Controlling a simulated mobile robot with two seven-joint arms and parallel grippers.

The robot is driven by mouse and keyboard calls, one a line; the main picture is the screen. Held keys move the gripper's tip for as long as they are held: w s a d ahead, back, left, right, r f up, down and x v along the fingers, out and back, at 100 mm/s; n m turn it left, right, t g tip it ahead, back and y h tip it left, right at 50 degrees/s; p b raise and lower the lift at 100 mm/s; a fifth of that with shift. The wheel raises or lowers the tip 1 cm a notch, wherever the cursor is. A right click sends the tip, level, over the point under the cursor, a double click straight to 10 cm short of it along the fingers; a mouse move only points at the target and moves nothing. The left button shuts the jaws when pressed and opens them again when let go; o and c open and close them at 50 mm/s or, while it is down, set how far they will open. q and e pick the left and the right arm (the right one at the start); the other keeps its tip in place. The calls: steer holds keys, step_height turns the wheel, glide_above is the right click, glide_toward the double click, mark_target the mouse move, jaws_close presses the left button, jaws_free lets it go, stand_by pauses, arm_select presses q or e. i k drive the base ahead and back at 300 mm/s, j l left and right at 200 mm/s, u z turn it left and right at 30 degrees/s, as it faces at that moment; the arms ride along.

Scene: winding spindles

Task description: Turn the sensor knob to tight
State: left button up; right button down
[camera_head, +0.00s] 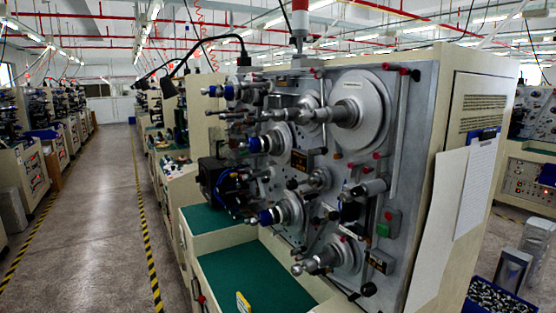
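A winding machine (426,130) with a grey front panel fills the middle and right of the head view. Its panel carries a large round disc (366,108), spindles with blue ends, metal rollers and several small red and black knobs. One black knob (369,289) sits at the panel's lower edge. A green button box (388,224) is at the lower right of the panel. I cannot tell which of these small parts is the sensor knob, nor read any tight marking. Neither of my grippers is in view.
A green work surface (262,283) lies below the panel, with a small yellow object (243,302) at its front edge. A clipboard (476,185) hangs on the machine's side. A blue crate (493,299) of metal parts stands at lower right. The aisle floor (95,215) at left is clear.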

mark_target(345, 196)
steer(key=i+j+z, duration=0.4)
steer(key=i+j, duration=0.15)
steer(key=i+j+z, duration=0.35)
steer(key=j, duration=0.4)
steer(key=i+j+z, duration=0.4)
steer(key=j, duration=0.45)
steer(key=i+j+z, duration=0.2)
steer(key=j, duration=0.25)
steer(key=i+j+z, duration=0.2)
steer(key=j, duration=0.25)
steer(key=k, duration=0.1)
